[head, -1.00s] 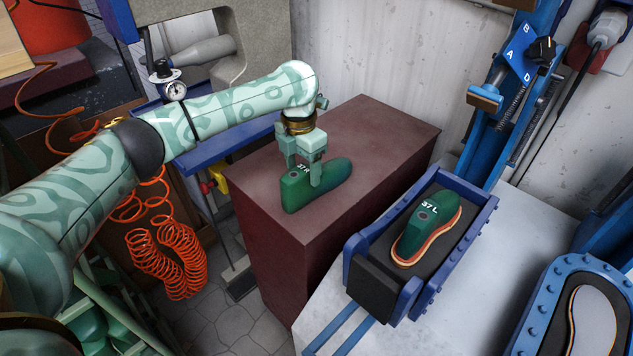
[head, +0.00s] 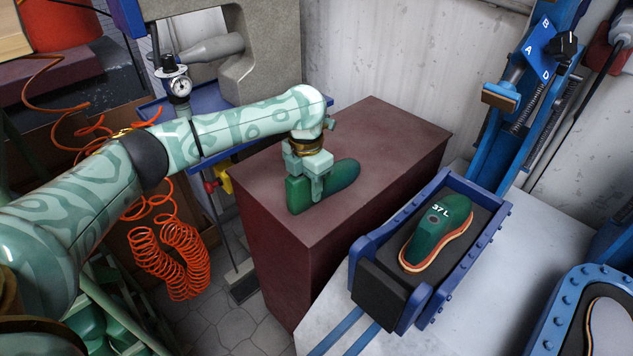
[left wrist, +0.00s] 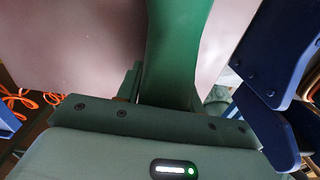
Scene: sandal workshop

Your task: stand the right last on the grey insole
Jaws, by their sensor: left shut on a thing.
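The right last (head: 341,176), a dark green foot form, lies on the brown-red block, its sole down and its toe to the right. My left gripper (head: 306,190) is shut on its heel end from above and covers its label. The last also shows between the fingers in the left wrist view (left wrist: 176,55). The grey insole (head: 611,326) lies in the blue-rimmed tray at the lower right, cut off by the picture edge; nothing stands on its visible part. My right gripper is out of view.
The left last, marked 37 L (head: 437,232), stands on an orange-edged sole in a blue tray (head: 364,244) on the grey bench (head: 345,320). A blue upright press (head: 500,130) rises behind. The brown-red block (head: 390,150) has free room behind the last. An orange coiled hose (head: 175,260) hangs left.

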